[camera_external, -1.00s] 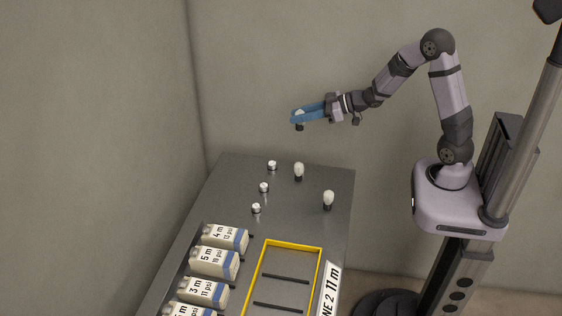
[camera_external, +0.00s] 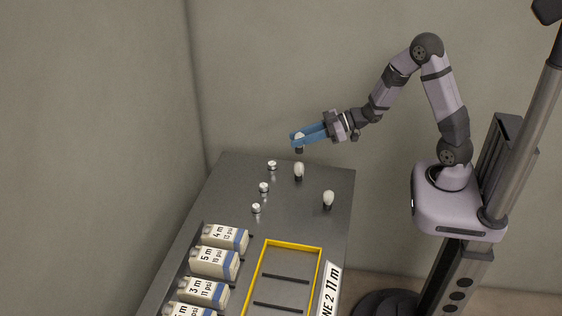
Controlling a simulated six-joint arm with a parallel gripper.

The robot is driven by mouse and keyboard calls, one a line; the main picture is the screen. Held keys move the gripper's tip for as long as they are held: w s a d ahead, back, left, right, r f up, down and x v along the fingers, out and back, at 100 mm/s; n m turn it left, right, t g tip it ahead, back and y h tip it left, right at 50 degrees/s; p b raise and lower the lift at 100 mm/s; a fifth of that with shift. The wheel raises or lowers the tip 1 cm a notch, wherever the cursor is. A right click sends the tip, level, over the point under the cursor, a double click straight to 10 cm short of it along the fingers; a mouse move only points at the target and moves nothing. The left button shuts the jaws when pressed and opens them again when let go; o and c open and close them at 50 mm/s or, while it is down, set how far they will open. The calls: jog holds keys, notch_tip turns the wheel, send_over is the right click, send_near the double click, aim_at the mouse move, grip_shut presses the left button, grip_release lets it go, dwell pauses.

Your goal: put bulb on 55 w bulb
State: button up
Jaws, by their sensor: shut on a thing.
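My gripper (camera_external: 298,137) has blue fingers and is shut on a bulb (camera_external: 299,148). It holds this bulb in the air above the far part of the dark table; the bulb's dark base hangs below the fingers. Two other white bulbs with dark bases stand upright on the table: one bulb (camera_external: 299,170) just below the gripper in the picture, and another bulb (camera_external: 328,199) nearer the right edge. Three small silvery sockets or caps, a far one (camera_external: 272,165), a middle one (camera_external: 264,187) and a near one (camera_external: 256,208), stand in a row to the left. I cannot read any wattage marks.
Labelled white and blue containers (camera_external: 214,262) line the table's left side. The table (camera_external: 225,190) is bare around the bulbs.

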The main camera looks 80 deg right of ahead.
aim_at(300, 148)
jog(key=shift+f, duration=2.2)
jog(key=shift+f, duration=0.1)
jog(key=shift+f, duration=0.1)
jog(key=o, duration=1)
jog(key=shift+o, duration=0.2)
jog(key=shift+r, duration=0.25)
jog(key=v, duration=1.2)
